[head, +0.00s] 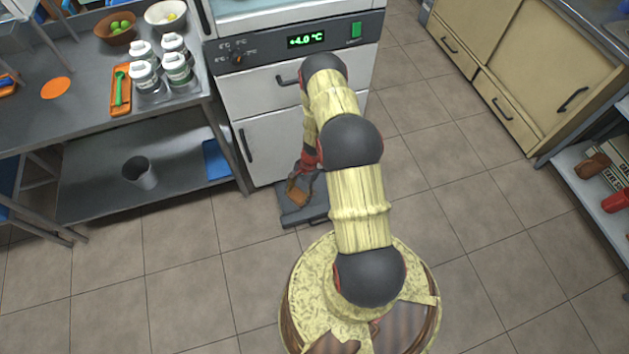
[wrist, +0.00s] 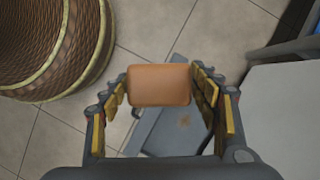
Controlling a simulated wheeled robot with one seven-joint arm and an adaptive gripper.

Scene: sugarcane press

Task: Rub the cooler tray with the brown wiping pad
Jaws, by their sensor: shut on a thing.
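The brown wiping pad (wrist: 160,85) is held between the fingers of my gripper (wrist: 160,87) in the wrist view. In the head view my gripper (head: 304,178) hangs low in front of the cooler, with the pad (head: 297,191) at its tip. The grey cooler tray (head: 305,217) lies on the floor at the foot of the cooler. In the wrist view the tray (wrist: 166,136) is below and behind the pad, with a small brown stain (wrist: 185,121) on it. The pad and fingers hide part of the tray. I cannot tell whether the pad touches it.
The white cooler (head: 272,90) stands behind the tray, its display lit. A steel table (head: 60,125) with several white jars is at left, with a grey cup (head: 140,172) on its lower shelf. Cabinets (head: 520,65) stand at right. Tiled floor around is clear.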

